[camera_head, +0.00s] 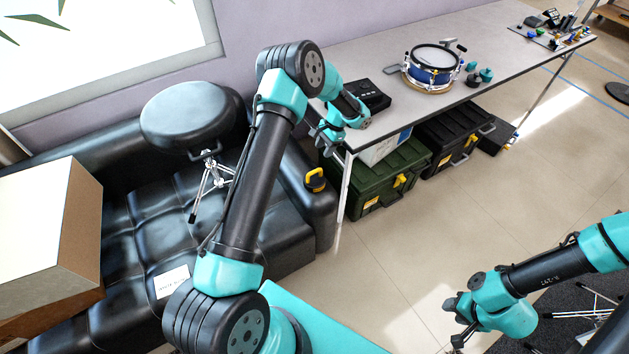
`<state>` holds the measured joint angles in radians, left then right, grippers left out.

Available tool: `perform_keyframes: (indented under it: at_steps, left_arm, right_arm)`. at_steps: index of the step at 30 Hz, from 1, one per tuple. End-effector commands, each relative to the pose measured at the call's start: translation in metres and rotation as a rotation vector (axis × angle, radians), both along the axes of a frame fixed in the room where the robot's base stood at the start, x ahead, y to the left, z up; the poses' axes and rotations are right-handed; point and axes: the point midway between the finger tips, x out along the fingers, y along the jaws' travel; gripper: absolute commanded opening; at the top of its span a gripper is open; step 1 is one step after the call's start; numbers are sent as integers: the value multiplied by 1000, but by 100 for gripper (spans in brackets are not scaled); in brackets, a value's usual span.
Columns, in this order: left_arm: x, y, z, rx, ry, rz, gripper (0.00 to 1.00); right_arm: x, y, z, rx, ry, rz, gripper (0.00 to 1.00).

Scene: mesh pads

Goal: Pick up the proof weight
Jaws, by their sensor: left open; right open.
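A small black weight with a yellow handle (315,181) stands upright on the arm of the black sofa; it looks like the proof weight. My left gripper (322,137) is open and empty, at the near left corner of the table, above the weight in the picture and apart from it. Its fingers are small and partly hidden by the wrist. My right gripper (455,322) is open and empty at the lower right, over the floor and far from the weight.
The grey table (480,45) holds a blue drum (432,64), a black box (368,97) and small tools. Green (385,180) and black (455,140) toolboxes stand underneath. The middle floor is clear.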

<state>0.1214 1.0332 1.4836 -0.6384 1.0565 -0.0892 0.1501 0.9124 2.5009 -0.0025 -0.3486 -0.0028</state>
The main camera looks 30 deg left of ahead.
Motion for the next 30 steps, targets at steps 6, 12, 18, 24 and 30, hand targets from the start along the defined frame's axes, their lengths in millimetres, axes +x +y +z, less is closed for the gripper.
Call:
perform_keyframes:
  at_steps: [6,12,18,24,30]
  left_arm:
    - [-14,7,-36,-1,3,1,47]
    - [-23,12,-61,0,2,-1,47]
    - [-25,13,-68,0,0,0,47]
    - [-25,13,-67,0,0,0,47]
    - [-30,14,-80,-1,3,1,47]
  right_arm:
    - [0,0,0,0,0,0,42]
    - [0,0,0,0,0,0,42]
    - [0,0,0,0,0,0,42]
    - [0,0,0,0,0,0,42]
    - [0,0,0,0,0,0,42]
